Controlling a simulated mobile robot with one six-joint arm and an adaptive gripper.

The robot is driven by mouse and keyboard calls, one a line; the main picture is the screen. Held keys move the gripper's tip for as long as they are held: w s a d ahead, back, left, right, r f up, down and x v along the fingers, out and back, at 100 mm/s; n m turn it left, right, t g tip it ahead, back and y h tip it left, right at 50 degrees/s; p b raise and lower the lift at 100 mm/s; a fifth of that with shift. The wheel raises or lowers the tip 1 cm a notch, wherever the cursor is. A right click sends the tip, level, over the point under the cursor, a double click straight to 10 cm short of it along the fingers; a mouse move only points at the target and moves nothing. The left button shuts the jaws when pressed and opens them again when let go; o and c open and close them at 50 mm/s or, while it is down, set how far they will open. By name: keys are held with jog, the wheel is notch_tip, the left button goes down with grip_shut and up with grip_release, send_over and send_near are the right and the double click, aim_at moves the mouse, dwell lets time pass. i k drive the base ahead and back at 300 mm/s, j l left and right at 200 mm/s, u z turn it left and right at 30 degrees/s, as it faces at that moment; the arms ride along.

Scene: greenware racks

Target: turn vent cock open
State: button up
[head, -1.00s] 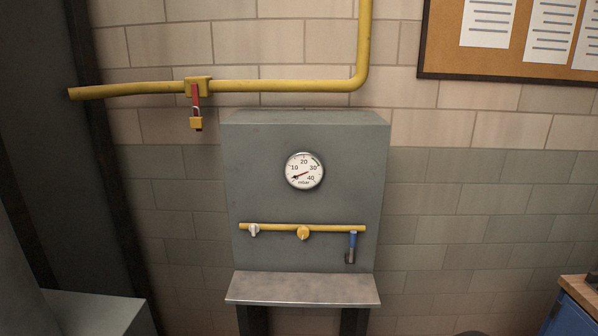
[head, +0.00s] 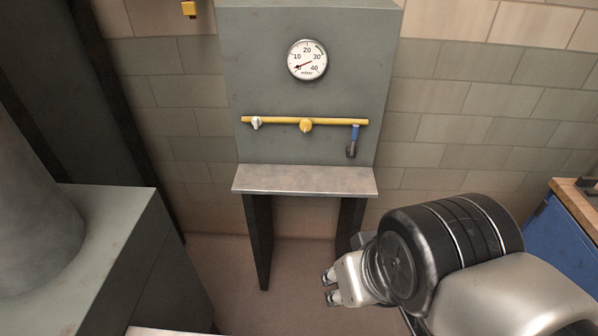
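A yellow pipe (head: 275,120) runs across the grey panel (head: 245,60) and carries three fittings: a small white knob (head: 256,123) at the left, a round yellow knob (head: 306,126) in the middle, and a blue-handled lever (head: 354,135) pointing down at the right. No label shows which of them is the vent cock. The round mbar gauge (head: 307,60) sits above, its red needle near the low end. My gripper (head: 329,287) is at the lower right, below and well apart from the fittings. Its two fingertips are apart with nothing visible between them.
A metal shelf (head: 305,180) on dark legs juts out below the pipe. A grey block with a cylinder (head: 110,235) stands at the left. A blue cabinet (head: 565,235) is at the right edge. The space in front of the fittings is clear.

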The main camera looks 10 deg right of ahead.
aim_at(256, 121)
jog(key=i+l+z, duration=0.2)
jog(key=i, duration=0.25)
jog(key=i+l+z, duration=0.15)
jog(key=i, duration=0.35)
jog(key=l, duration=0.1)
